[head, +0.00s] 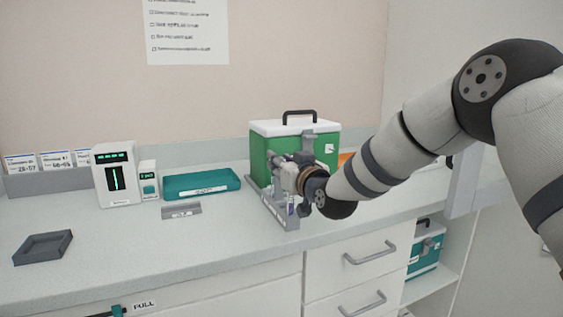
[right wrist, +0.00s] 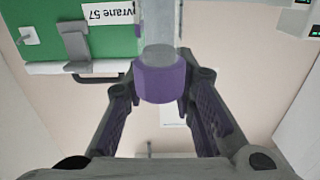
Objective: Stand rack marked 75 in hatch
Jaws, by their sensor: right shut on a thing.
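My right gripper (head: 293,192) is at the grey rack-like holder beside the green box. In the right wrist view, the gripper (right wrist: 160,95) is shut on a purple-capped tube (right wrist: 160,84) with a grey top, between its two fingers. A long grey holder (head: 268,205) runs along the front left of the green box; small purple parts show at its near end, partly hidden by my gripper. I cannot read a 75 on any rack, and I cannot make out a hatch for certain. My left gripper is not in view.
The green box (head: 262,150) with white lid and black handle stands behind my gripper. A teal tray (head: 201,195), a white device (head: 117,198), a small grey block (head: 181,211) and a dark square tray (head: 43,260) are on the counter (head: 130,250). Its front middle is clear.

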